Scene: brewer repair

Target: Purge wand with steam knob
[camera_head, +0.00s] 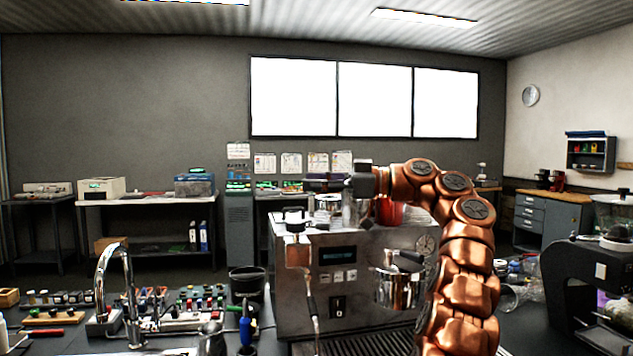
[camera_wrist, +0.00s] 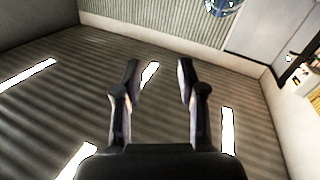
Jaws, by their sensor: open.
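The silver espresso machine (camera_head: 345,262) stands on the bench, with a small dark display on its front.
A metal group head (camera_head: 398,286) is at the machine's right front, above a slatted drip tray (camera_head: 375,345). A chrome tap (camera_head: 115,280), a dark bucket (camera_head: 246,281) and several small tools crowd the left bench. A black grinder (camera_head: 570,285) stands at right.

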